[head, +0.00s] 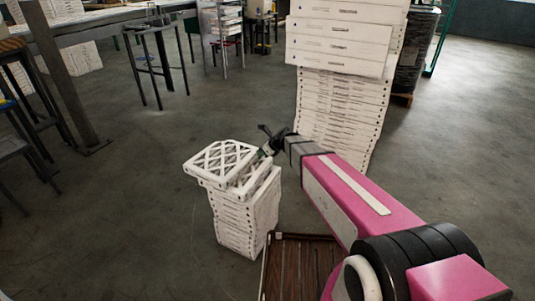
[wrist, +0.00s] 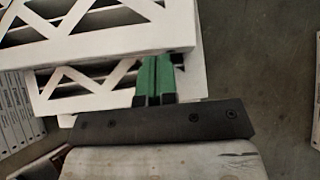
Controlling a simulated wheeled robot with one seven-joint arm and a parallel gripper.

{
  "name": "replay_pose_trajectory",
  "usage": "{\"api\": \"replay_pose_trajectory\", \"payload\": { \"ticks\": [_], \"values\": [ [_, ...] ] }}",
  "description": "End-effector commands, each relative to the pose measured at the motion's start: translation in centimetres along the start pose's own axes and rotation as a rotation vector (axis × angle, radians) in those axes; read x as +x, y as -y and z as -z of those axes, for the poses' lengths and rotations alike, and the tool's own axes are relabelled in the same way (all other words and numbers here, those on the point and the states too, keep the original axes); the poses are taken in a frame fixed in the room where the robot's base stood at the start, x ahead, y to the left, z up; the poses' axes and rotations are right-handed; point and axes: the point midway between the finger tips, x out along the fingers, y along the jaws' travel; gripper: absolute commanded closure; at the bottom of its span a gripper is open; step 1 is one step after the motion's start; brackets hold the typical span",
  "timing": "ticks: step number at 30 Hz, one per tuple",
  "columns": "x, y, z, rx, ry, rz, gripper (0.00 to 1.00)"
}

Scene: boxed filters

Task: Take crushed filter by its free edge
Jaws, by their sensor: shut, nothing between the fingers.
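Two white lattice-faced filters lie on top of a short stack of filters in the head view. The upper filter (head: 220,160) sits askew, shifted to the left over the lower filter (head: 258,181). In the wrist view the upper filter (wrist: 100,35) fills the top left, and the lower filter (wrist: 90,92) shows beneath it. I cannot tell which one is crushed. My gripper (head: 266,150) is at the right side of the upper filter. Its green fingers (wrist: 156,75) are together and empty, their tips close to the upper filter's edge; contact is unclear.
The short filter stack (head: 245,222) stands on the floor. A tall stack of white filters (head: 335,110) rises behind my arm. A brown slatted pallet (head: 300,262) lies in front. Stools and tables stand at the left and back. The floor left of the stack is clear.

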Motion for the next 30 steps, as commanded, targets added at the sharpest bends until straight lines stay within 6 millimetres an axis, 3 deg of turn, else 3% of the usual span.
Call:
{"api": "replay_pose_trajectory", "payload": {
  "ticks": [13,20,30],
  "values": [
    [0.3,0.0,-0.4,0.0,0.0,0.0,1.0],
    [1.9,0.1,-1.9,-0.002,0.0,0.0,1.0],
    [1.7,0.0,-1.7,-0.001,-0.001,0.001,1.0]
  ]
}}
